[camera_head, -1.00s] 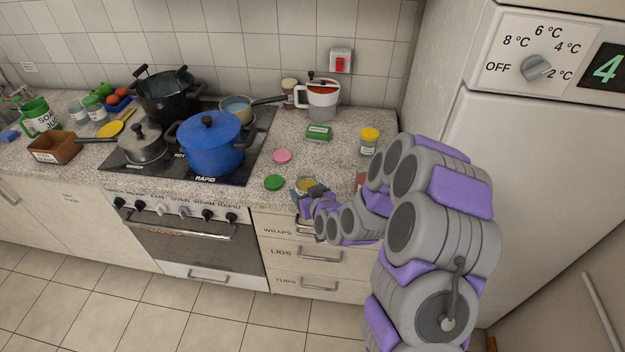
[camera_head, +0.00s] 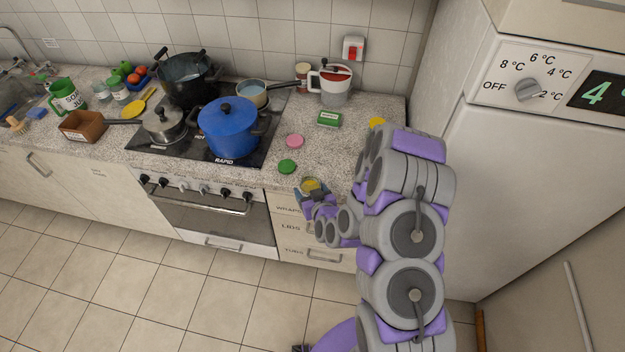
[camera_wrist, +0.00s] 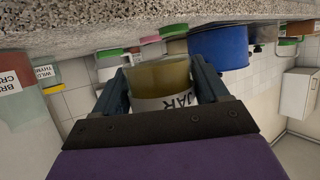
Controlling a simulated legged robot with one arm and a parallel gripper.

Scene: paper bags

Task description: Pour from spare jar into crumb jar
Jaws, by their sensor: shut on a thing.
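The jar in my gripper (camera_wrist: 160,75) is clear, with yellowish contents and a white label ending in "JAR" (camera_wrist: 172,102), which fits the spare jar. My gripper (camera_head: 309,192) is shut on it at the counter's front edge, right of the stove. The held jar also shows in the head view (camera_head: 312,184), with yellow at its top. A jar with a partly cut-off label reading "BR… CR…" (camera_wrist: 12,85), apparently the crumb jar, stands at the left edge of the upside-down wrist view, apart from the held jar. My arm hides it in the head view.
A green lid (camera_head: 287,166) and a pink lid (camera_head: 294,141) lie on the counter. A yellow-lidded jar (camera_head: 377,122) is mostly behind my arm. The fridge (camera_head: 540,190) is at right.

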